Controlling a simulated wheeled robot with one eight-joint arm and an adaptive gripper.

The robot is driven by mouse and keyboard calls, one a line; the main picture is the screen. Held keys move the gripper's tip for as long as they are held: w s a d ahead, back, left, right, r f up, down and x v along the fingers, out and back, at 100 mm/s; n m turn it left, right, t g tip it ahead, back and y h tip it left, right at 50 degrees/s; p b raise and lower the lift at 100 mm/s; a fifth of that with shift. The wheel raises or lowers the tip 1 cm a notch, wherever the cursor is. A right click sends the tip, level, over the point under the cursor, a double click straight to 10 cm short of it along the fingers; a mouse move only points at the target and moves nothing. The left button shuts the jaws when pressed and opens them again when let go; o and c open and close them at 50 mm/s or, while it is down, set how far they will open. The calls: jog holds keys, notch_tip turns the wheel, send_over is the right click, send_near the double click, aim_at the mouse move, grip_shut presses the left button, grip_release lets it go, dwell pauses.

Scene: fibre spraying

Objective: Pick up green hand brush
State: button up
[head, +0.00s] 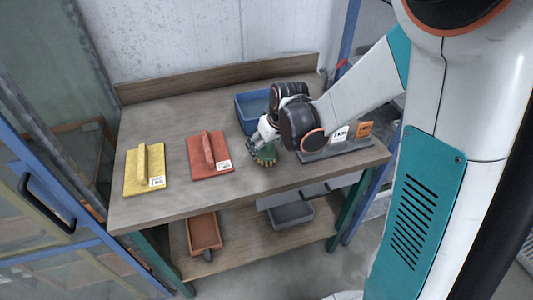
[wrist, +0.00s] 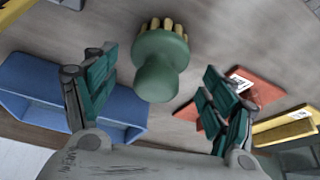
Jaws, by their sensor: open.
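The green hand brush stands on the workbench, partly hidden by my gripper in the head view (head: 266,159). In the wrist view its round green handle (wrist: 157,75) points toward the camera, with pale yellow bristles (wrist: 165,27) at the far end. My gripper (wrist: 160,72) is open, with one finger left and one right of the brush, and visible gaps on both sides. In the head view my gripper (head: 264,143) is right above the brush. I cannot tell exactly how far the fingertips reach down beside it.
A blue bin (head: 246,124) is behind my gripper. A red float (head: 200,157) and a yellow float (head: 157,161) lie to the left. A grey tray (head: 318,154) with labelled items is to the right. The bench's front middle is clear.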

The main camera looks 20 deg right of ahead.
aim_at(265, 148)
jog(key=x, duration=0.2)
jog(key=b+x, duration=0.1)
jog(key=x, duration=0.1)
jog(key=shift+w+b, duration=0.3)
jog(key=shift+d+r, duration=0.1)
jog(key=shift+c, duration=0.2)
jog(key=c, duration=1.1)
notch_tip(265, 148, up, 20)
jog(key=p, duration=0.7)
jog(key=o, duration=0.4)
jog(key=shift+c, duration=1.4)
